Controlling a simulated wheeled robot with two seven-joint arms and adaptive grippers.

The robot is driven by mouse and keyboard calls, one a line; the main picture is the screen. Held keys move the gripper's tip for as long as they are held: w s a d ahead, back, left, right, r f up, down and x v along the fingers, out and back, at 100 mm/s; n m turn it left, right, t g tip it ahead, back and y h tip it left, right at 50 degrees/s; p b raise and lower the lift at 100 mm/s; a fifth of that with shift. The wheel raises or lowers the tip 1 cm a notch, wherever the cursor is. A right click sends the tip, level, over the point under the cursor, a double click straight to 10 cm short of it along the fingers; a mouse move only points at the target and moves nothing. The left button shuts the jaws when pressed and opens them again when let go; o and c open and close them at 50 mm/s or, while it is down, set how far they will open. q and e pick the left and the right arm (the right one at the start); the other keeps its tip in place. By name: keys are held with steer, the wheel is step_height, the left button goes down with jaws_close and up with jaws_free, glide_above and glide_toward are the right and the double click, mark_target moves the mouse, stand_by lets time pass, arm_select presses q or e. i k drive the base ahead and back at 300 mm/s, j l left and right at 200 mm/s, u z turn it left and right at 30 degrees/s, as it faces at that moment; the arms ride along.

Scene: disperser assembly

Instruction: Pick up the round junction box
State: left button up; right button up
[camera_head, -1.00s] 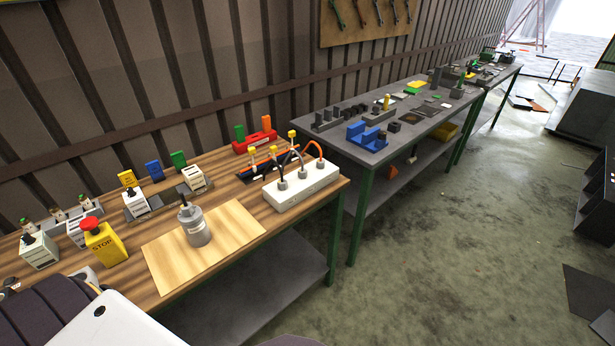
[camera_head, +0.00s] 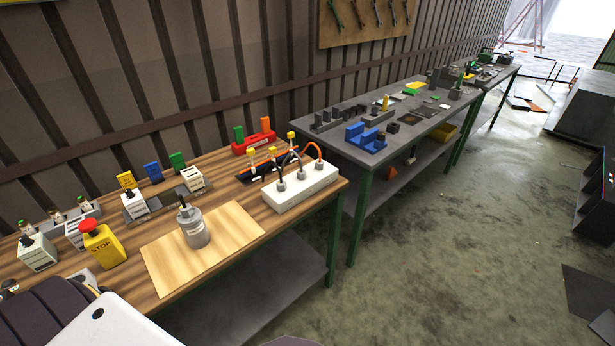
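A grey round junction box (camera_head: 194,233) with a dark knob-like top stands upright on a light wooden board (camera_head: 232,227), which lies on the near wooden workbench (camera_head: 165,195). Nothing touches the box from what I can see. Neither of my grippers shows in the head view. A white and dark part of my own body fills the lower left corner and covers the near left end of the bench.
A yellow box with a red stop button (camera_head: 101,245) and small white switch boxes stand left of the board. A white socket strip (camera_head: 301,186) with plugs and cables lies to its right. A grey table (camera_head: 350,150) with a blue fixture (camera_head: 366,138) stands beyond. The floor at right is mostly open.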

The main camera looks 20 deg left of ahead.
mark_target(195, 232)
steer(key=u, duration=1.85)
